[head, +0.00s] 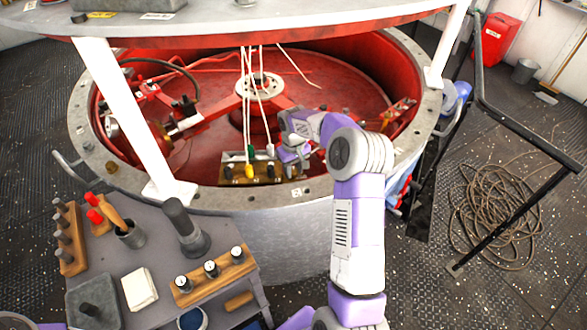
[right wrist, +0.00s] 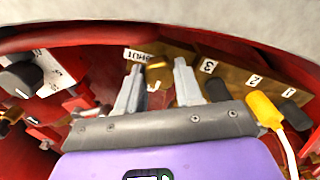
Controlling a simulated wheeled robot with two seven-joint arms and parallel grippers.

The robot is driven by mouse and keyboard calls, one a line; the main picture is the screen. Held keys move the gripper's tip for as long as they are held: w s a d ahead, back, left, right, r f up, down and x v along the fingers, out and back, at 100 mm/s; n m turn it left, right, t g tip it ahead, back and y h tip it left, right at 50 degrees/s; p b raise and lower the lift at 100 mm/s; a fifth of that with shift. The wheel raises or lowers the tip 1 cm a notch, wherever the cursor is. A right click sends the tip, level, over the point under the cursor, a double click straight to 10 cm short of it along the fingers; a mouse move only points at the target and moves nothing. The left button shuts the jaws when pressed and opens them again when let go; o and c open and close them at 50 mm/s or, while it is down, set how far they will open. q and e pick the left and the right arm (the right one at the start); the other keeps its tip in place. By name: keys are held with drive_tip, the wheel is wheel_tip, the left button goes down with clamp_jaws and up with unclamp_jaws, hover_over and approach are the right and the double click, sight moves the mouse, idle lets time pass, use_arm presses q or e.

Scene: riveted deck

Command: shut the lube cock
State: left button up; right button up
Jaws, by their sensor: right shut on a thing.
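My right gripper (head: 291,160) reaches over the rim into the red drum, at the right end of a small brass panel (head: 240,180). In the right wrist view its two grey fingers (right wrist: 158,84) stand on either side of a small brass piece (right wrist: 158,70) beside a white label. The gripper is shut on this piece, which looks like the lube cock's handle. The label's lettering is upside down and hard to read. The fingers partly hide the panel. How far the cock is turned I cannot tell. My left gripper is not in view.
A yellow plug (right wrist: 266,108) with a white cable sits close to the gripper. Dark sockets with number labels line the panel (right wrist: 228,80). A black knob (right wrist: 20,78) is at the left. White cables (head: 262,95) hang above the panel. A tool cart (head: 150,260) stands in front.

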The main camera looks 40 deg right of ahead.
drive_tip(key=m+p, duration=0.1)
drive_tip(key=m, duration=0.3)
drive_tip(key=shift+r+p, duration=0.1)
drive_tip(key=shift+p, duration=0.2)
drive_tip(key=m+p, duration=0.1)
drive_tip(key=m, duration=0.3)
drive_tip(key=shift+p, duration=0.3)
drive_tip(key=m+p, duration=0.2)
drive_tip(key=m, duration=0.3)
drive_tip(key=shift+m, duration=0.4)
drive_tip(key=shift+m+p, duration=0.8)
drive_tip(key=shift+m, duration=1.1)
drive_tip(key=o, duration=0.8)
drive_tip(key=shift+c, duration=0.2)
